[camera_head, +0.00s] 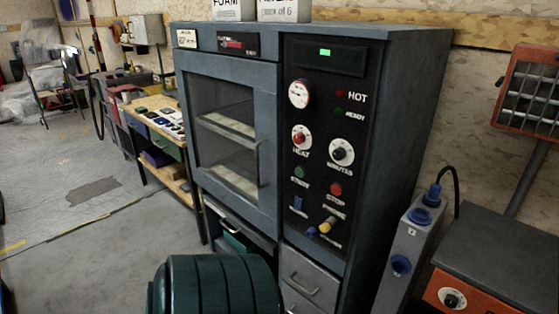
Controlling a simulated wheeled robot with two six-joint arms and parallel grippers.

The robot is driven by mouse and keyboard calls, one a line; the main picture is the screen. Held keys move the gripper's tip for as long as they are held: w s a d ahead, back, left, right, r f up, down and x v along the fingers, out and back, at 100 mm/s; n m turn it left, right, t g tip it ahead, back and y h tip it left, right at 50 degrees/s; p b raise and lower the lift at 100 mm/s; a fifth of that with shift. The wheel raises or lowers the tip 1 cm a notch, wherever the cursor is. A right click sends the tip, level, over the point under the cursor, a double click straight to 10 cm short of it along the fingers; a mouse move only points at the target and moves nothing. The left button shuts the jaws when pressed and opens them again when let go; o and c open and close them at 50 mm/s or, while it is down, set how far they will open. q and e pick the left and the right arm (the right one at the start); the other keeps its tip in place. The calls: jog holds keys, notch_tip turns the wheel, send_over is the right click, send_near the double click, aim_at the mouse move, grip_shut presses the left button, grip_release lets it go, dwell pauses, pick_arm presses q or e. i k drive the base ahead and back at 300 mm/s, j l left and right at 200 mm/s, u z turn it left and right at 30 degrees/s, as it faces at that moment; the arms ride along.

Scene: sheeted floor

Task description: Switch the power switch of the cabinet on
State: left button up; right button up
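The grey-blue cabinet (415,110) stands in the middle, with a glass door (225,130) on its left and a black control panel (318,130) on its right. A small green display (325,52) is lit. Neither gripper shows.
A dark green ribbed rounded thing (215,285) stands low in front of the cabinet. A grey socket box (405,250) and a dark bench with an orange front (480,295) are at the right. A wooden workbench (155,105) is at the left. The left floor is mostly clear.

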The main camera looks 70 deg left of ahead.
aim_at(298, 206)
jog(key=u, duration=1.95)
